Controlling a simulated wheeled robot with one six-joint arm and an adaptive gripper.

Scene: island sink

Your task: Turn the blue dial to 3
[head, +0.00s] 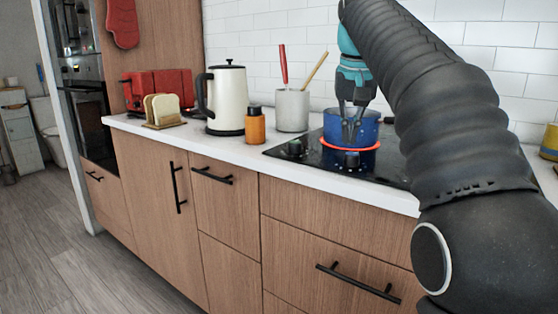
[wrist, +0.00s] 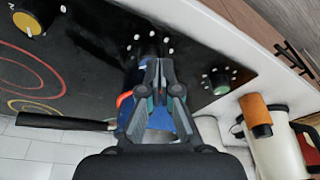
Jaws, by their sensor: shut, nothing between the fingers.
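My gripper (head: 350,138) points down at the cooktop, its fingers shut with nothing between them. It also shows in the wrist view (wrist: 160,64). In the head view a dark dial (head: 352,159) sits at the cooktop's front edge, just below my fingertips. In the wrist view white marks (wrist: 152,34) arc around the spot at my fingertips, where my fingers hide the dial. Its blue colour and pointer cannot be made out, nor whether I touch it. A green dial (wrist: 219,82) and a yellow dial (wrist: 28,24) stand to either side.
A blue pot (head: 372,127) stands on a glowing red ring (head: 369,148) just behind my fingers. Its black handle (wrist: 65,121) shows in the wrist view. An orange jar (head: 255,127), a cream kettle (head: 228,100) and a utensil crock (head: 292,110) stand left of the cooktop.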

